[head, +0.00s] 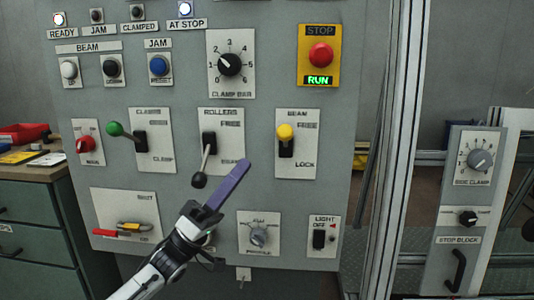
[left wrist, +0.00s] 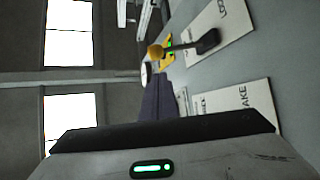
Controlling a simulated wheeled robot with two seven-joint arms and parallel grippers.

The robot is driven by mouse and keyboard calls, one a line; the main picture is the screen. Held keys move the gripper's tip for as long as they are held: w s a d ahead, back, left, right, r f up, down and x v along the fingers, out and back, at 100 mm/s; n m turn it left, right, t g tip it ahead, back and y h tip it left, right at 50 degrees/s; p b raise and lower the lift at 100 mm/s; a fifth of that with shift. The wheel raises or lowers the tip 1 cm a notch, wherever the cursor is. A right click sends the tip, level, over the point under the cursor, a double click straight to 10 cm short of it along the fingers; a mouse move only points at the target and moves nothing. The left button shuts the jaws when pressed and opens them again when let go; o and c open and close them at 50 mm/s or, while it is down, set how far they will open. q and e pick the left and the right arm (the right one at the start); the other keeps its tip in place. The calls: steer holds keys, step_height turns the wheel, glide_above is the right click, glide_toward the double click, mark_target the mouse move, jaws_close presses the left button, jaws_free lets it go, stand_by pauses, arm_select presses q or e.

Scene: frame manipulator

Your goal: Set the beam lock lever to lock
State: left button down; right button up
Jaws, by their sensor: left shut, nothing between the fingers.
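The beam lock lever (head: 285,132) has a yellow knob and sits on a white plate (head: 308,140) marked BEAM, FREE and LOCK. Its knob is at the upper part of the slot, near FREE. My right gripper is not in view.
The black-knobbed rollers lever (head: 200,180) is close left of my fingers. The green-knobbed clamps lever (head: 115,129) is further left. A profile knob (head: 258,236) and light switch (head: 319,239) are below. A red stop button (head: 320,54) is above. A metal frame post (head: 392,150) stands right.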

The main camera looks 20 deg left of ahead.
mark_target(285, 139)
arm_select(q)
steer(key=shift+r+h, duration=0.25)
steer(key=shift+h, duration=0.05)
steer(key=x, duration=1)
steer(key=shift+f, duration=0.15)
